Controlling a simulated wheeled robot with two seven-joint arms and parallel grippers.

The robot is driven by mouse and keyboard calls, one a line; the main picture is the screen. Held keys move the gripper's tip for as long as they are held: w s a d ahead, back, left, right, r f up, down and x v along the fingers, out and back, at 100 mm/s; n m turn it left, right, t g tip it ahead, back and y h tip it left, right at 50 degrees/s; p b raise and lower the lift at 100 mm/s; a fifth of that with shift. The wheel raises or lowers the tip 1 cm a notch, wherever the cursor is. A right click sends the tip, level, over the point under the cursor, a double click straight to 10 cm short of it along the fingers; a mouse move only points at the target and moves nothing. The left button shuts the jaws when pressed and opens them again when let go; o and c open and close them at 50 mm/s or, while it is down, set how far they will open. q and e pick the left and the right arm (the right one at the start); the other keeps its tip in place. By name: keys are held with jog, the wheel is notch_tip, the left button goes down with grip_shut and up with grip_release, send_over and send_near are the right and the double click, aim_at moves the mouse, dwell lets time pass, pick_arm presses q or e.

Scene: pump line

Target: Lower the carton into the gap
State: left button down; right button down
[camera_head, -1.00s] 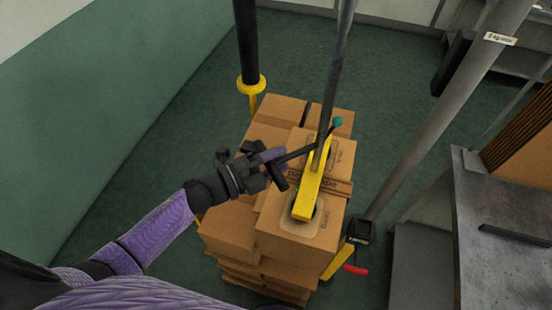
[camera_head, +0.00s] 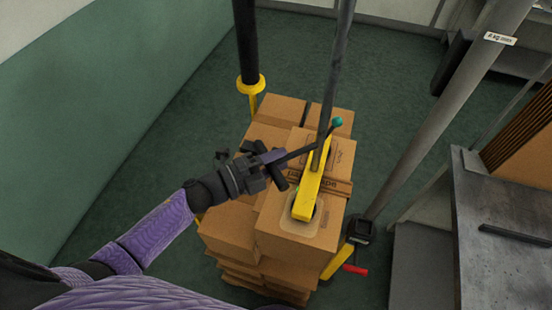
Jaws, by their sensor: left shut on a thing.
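A brown carton (camera_head: 322,240) sits at the front right of the stack, under a yellow lifting tool (camera_head: 309,192) that hangs from a dark pole. The tool's lower end meets the carton's top; whether the carton rests on the stack or hangs just above it, I cannot tell. My left gripper (camera_head: 272,167) is shut on the tool's dark handle (camera_head: 298,153), which has a teal knob at its far end. The gap is not clearly visible; the carton and tool cover that part of the stack. My right gripper is not in view.
Other cartons (camera_head: 228,228) are stacked around it. A black post with a yellow collar (camera_head: 250,84) stands behind left. A grey slanted column (camera_head: 440,120) and a grey metal cabinet (camera_head: 500,230) stand to the right. Green floor (camera_head: 180,150) is free on the left.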

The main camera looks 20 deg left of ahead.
pick_arm(q)
jog(key=shift+f, duration=0.1)
dwell(0.5)
notch_tip(320, 180, down, 9)
jog(key=b, duration=0.8)
jog(key=shift+r, duration=0.35)
jog(key=shift+c, duration=2)
grip_release()
